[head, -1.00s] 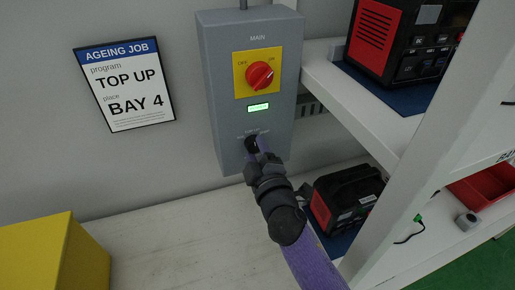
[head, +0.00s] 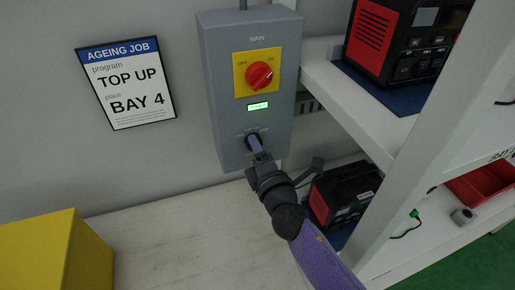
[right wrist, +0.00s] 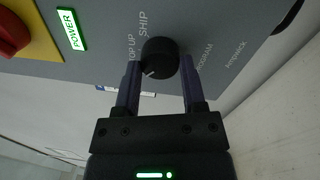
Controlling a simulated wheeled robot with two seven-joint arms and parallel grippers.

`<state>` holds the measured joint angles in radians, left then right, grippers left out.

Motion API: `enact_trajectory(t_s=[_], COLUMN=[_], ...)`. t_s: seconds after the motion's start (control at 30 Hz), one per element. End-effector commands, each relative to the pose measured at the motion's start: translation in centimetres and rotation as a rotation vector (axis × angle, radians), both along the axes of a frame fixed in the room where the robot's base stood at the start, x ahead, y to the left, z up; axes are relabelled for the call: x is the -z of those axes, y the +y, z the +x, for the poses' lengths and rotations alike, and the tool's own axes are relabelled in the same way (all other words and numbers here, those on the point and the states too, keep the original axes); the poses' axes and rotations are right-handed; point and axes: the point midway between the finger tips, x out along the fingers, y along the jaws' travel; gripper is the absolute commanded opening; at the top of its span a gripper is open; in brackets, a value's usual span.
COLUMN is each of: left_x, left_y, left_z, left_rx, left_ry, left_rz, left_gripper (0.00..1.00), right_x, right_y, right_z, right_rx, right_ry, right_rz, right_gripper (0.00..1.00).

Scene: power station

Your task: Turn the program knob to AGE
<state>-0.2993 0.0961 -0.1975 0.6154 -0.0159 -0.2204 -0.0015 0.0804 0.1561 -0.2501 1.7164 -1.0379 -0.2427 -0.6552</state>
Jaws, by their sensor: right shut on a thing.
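The black round program knob (right wrist: 160,58) is on the lower front of the grey box (head: 240,85) marked MAIN. In the head view the knob (head: 252,141) is partly covered by my fingers. My right gripper (right wrist: 160,75) is shut on the knob, one finger on each side. It also shows in the head view (head: 257,148). A white mark on the knob points to the lower left in the right wrist view. TOP UP and SHIP labels are partly readable around it; I cannot make out AGE. My left gripper is not in view.
A red switch (head: 260,75) on a yellow plate and a lit green POWER display (head: 258,106) are above the knob. A sign (head: 125,85) reads TOP UP, BAY 4. A yellow block (head: 60,255) is at left. Shelves with red-black units (head: 345,195) stand at right.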

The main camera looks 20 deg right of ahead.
Motion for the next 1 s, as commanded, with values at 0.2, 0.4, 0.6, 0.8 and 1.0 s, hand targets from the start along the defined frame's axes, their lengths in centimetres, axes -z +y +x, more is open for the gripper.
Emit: enact_trajectory(t_s=[0.2,0.4,0.6,0.8,1.0], left_x=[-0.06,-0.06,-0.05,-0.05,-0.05], left_y=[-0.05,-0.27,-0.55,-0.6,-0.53], left_z=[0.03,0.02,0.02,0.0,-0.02], left_rx=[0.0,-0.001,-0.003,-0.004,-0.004], left_ry=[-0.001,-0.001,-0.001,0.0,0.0], left_rz=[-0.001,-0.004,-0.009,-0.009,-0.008], left_gripper=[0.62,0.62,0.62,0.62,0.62], right_x=[0.09,0.11,0.11,0.07,0.04], right_y=[0.01,0.01,0.01,0.0,0.0], right_z=[-0.01,-0.01,-0.01,-0.01,0.0], right_rx=[0.0,0.0,0.0,0.0,0.001], right_ry=[0.001,0.001,0.001,0.0,0.0], right_rz=[-0.033,-0.038,-0.037,-0.036,-0.036], right_gripper=[0.0,0.0,0.0,0.88,0.88])
